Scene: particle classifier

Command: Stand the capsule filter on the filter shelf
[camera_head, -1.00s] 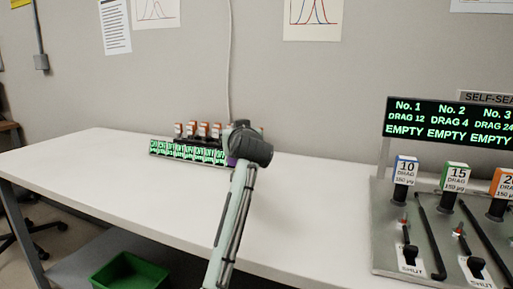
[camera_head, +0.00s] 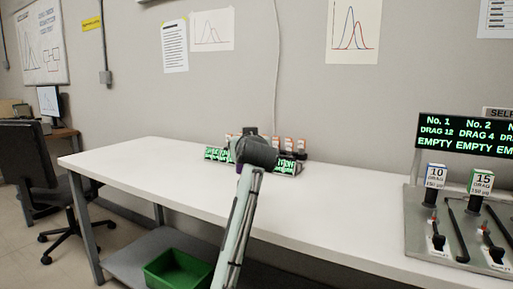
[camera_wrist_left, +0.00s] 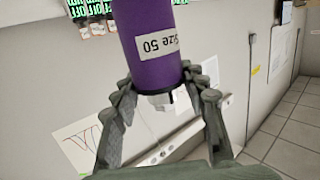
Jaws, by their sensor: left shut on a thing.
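The capsule filter (camera_wrist_left: 148,40) is a purple cylinder with a white "Size 50" label and a pale nozzle at one end. My left gripper (camera_wrist_left: 163,92) is shut around it near that end. In the head view my left gripper (camera_head: 252,150) is over the back of the white table, and my own wrist hides nearly all of the filter. Behind it stands a low rack (camera_head: 286,168) with green lit labels and several orange-and-white items. I cannot tell whether this rack is the filter shelf. My right gripper is not in view.
The white table (camera_head: 150,165) is bare to the left and in front. A sloped panel (camera_head: 440,262) with handles and a lit sign (camera_head: 465,135) reading EMPTY stands at the right. A green bin (camera_head: 178,270) sits below the table, and a black chair (camera_head: 35,160) stands at the left.

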